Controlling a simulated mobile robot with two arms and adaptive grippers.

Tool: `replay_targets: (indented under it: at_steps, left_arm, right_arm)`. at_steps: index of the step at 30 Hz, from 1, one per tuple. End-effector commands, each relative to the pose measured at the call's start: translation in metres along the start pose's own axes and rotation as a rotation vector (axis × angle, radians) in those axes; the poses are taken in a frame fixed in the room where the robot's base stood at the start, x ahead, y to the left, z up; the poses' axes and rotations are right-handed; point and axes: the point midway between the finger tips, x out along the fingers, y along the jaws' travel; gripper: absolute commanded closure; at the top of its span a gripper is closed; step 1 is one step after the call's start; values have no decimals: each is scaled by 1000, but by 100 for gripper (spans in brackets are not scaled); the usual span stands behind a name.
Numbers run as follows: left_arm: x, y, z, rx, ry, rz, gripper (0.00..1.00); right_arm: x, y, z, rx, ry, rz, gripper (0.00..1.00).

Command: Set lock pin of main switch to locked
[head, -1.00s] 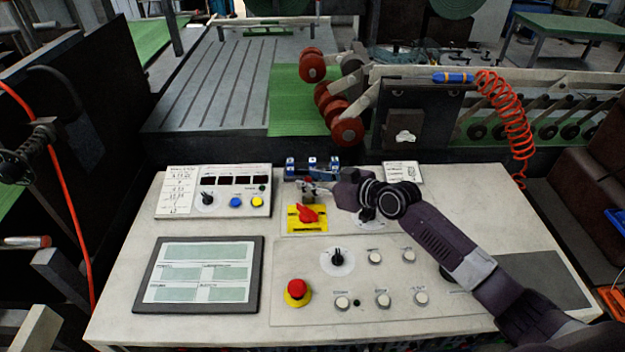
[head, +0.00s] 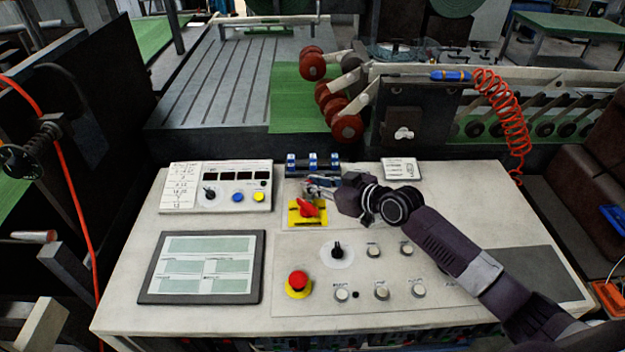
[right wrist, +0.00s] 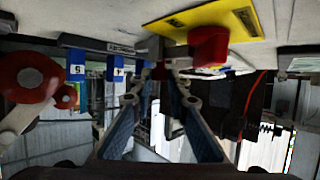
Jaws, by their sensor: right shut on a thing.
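The main switch is a red rotary handle (head: 307,208) on a yellow plate (head: 294,217), on the sloped console. In the right wrist view, its red handle (right wrist: 208,46) and yellow plate (right wrist: 245,22) show at the top. My right gripper (head: 318,185) is just behind the switch, low over the panel. In the right wrist view, its fingertips (right wrist: 166,72) are close together on a small dark piece beside the yellow plate. This appears to be the lock pin; the fingertips mostly hide it, so I cannot tell its position. My left gripper is not in view.
A row of blue numbered blocks (head: 313,163) stands close behind the gripper. A red emergency button (head: 299,281), a black selector (head: 337,250) and several pale buttons lie in front. A display box (head: 216,187) and a screen (head: 202,268) are left.

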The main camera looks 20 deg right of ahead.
Motion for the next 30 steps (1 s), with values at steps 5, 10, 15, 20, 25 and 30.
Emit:
replay_targets:
  at_steps: [5,10,15,20,25,30]
  left_arm:
    - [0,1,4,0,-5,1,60]
    - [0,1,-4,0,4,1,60]
    - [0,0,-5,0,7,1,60]
    - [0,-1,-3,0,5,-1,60]
    - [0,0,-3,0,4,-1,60]
    - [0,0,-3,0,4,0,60]
  right_arm:
    - [1,-7,2,4,-4,-13,84]
    - [1,-6,1,3,-3,-12,67]
    - [0,-5,1,3,-2,-10,67]
    - [-3,-4,1,2,-2,-9,67]
    - [-23,-4,2,0,-4,-9,67]
    - [-58,-5,3,-2,-7,-10,67]
